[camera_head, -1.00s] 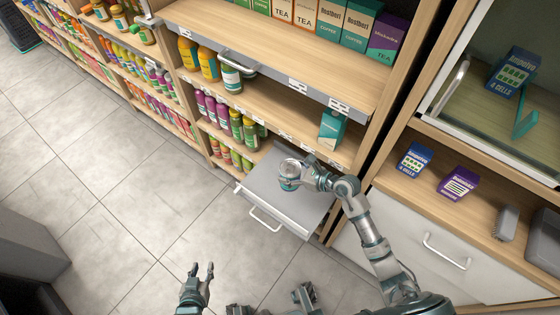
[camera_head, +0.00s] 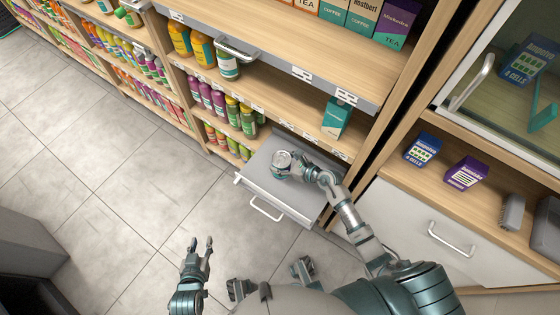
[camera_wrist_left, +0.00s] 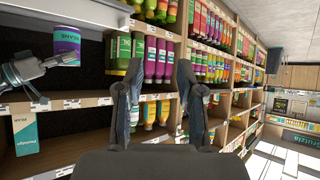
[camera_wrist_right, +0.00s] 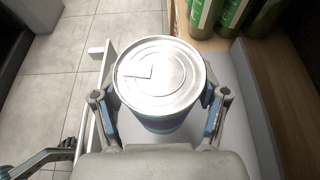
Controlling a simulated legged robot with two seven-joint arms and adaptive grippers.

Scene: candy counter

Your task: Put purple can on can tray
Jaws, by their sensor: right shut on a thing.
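The purple can (camera_head: 282,163) has a silver lid and a purple and teal label. My right gripper (camera_head: 296,167) is shut on it, with one finger on each side in the right wrist view (camera_wrist_right: 163,110). The can is upright over the grey can tray (camera_head: 262,182), a pulled-out shelf with a front handle. I cannot tell whether its base touches the tray. The can also shows in the left wrist view (camera_wrist_left: 67,42). My left gripper (camera_head: 200,243) is open and empty, low over the floor; its spread fingers show in the left wrist view (camera_wrist_left: 160,95).
Purple and green bottles (camera_head: 225,106) stand on the shelf left of the tray. A teal box (camera_head: 336,117) is on the shelf behind it. A grey drawer shelf (camera_head: 300,75) overhangs above. A white-fronted cabinet (camera_head: 425,235) is on the right. The tray around the can looks clear.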

